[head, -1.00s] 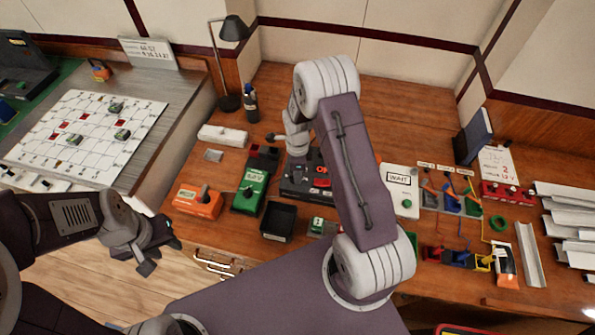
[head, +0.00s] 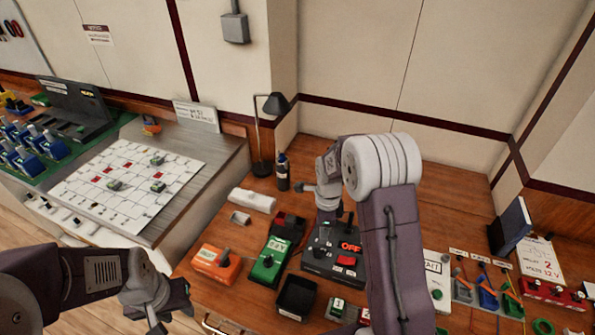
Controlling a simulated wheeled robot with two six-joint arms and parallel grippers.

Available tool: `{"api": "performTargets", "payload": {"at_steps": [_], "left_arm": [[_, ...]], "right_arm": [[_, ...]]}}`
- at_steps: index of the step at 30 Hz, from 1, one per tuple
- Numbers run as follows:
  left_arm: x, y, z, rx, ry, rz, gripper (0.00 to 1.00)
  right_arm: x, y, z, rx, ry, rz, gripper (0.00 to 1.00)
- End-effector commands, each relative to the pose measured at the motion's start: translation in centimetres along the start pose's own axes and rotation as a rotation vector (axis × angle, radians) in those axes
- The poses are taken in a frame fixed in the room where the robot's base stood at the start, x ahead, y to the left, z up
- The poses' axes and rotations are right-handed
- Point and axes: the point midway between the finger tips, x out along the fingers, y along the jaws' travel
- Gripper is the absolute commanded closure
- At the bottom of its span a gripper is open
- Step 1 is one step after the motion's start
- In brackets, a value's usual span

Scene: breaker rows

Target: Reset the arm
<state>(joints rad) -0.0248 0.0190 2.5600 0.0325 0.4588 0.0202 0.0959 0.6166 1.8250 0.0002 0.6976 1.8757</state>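In the head view, my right arm reaches over the wooden desk. Its wrist hangs above the back of a black control panel (head: 318,262) with a red-lit OFF sign (head: 349,246) and a red button. My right gripper (head: 328,212) points down there; its fingers are mostly hidden or too dark to make out, and I see nothing held. My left gripper (head: 168,303) is at the lower left, off the desk's front edge, with its dark fingers apart and empty.
A green meter (head: 269,263), an orange box (head: 216,262) and a black tray (head: 296,296) stand left of my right forearm. A bottle (head: 283,172) and a lamp (head: 262,140) stand behind. Colored levers (head: 487,290) and a blue binder (head: 510,226) are at right.

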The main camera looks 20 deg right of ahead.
Motion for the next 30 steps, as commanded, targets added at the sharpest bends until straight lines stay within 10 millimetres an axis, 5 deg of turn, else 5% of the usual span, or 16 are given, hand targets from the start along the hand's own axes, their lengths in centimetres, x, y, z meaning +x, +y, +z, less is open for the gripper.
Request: {"api": "performTargets", "payload": {"at_steps": [3, 6, 9, 14, 21, 25, 30], "left_arm": [[0.0, 0.0, 0.0, 0.000, 0.000, 0.000, 0.64], [0.0, 0.0, 0.0, 0.000, 0.000, 0.000, 0.64], [0.0, 0.0, 0.0, 0.000, 0.000, 0.000, 0.64], [0.0, 0.0, 0.0, 0.000, 0.000, 0.000, 0.64], [0.0, 0.0, 0.0, 0.000, 0.000, 0.000, 0.64], [0.0, 0.0, 0.0, 0.000, 0.000, 0.000, 0.64], [0.0, 0.0, 0.0, 0.000, 0.000, 0.000, 0.64]], "right_arm": [[-0.2, 0.0, 0.2, -0.006, -0.002, -0.005, 0.66], [-2.8, -0.6, 1.2, -0.026, -0.021, -0.062, 0.66], [-5.8, 2.3, 1.7, -0.083, -0.035, -0.097, 0.66], [-7.3, 9.2, 0.6, -0.638, -0.022, -0.127, 0.66], [-5.2, 15.8, -1.8, -1.518, 0.017, -0.098, 0.66], [-4.8, 16.0, -1.9, -1.818, 0.037, -0.106, 0.66], [-4.9, 15.8, -1.8, -1.949, 0.048, -0.111, 0.66]]}}
